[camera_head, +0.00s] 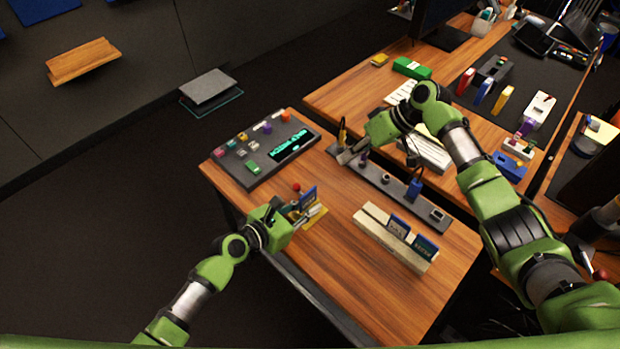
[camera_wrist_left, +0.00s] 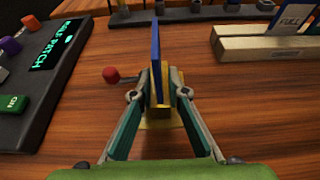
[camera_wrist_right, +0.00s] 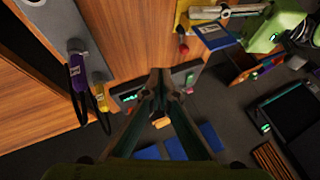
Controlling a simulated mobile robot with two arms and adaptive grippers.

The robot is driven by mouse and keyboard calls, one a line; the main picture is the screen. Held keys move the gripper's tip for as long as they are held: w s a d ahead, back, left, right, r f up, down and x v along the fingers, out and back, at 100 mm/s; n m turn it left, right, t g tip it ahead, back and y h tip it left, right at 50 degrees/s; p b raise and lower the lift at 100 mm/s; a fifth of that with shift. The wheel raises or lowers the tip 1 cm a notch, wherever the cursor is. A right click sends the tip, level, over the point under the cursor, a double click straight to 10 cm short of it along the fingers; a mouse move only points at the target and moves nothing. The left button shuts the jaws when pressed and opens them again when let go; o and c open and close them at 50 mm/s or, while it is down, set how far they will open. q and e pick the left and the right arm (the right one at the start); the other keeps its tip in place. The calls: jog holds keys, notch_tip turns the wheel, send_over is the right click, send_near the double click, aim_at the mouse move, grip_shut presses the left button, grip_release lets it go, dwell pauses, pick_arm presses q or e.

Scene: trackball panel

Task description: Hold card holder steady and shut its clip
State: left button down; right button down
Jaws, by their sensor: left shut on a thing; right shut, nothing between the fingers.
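The card holder has a yellow base (camera_head: 320,222), an upright blue card (camera_head: 309,197) and a red clip knob (camera_head: 297,187). In the left wrist view the yellow base (camera_wrist_left: 163,121) sits on the table with the blue card (camera_wrist_left: 156,48) above it. The red knob (camera_wrist_left: 111,75) stands off to its left; I cannot tell how the clip sits. My left gripper (camera_wrist_left: 159,92) is shut on the holder's yellow upright part. My right gripper (camera_head: 347,157) is shut and empty, over the dark strip at the table's back, apart from the holder.
A dark keypad panel (camera_head: 240,165) with coloured keys lies to the left. A cream card rack (camera_head: 380,232) with blue cards stands to the right. A dark strip (camera_head: 402,192) with plugs runs along the back. Wood between holder and rack is clear.

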send_near(302, 192)
jog(key=w+f, duration=0.4)
jog(key=shift+w+a, duration=0.1)
jog(key=shift+w, duration=0.1)
jog(key=a, duration=0.1)
jog(key=s+a, duration=0.1)
jog(key=shift+s+a+f, duration=0.2)
jog(key=shift+a, duration=0.05)
jog(key=shift+s+a, duration=0.3)
jog(key=shift+a, duration=0.2)
jog(key=shift+w, duration=0.1)
jog(key=shift+w+n, duration=0.1)
jog(key=shift+n, duration=0.3)
jog(key=shift+n+g, duration=0.5)
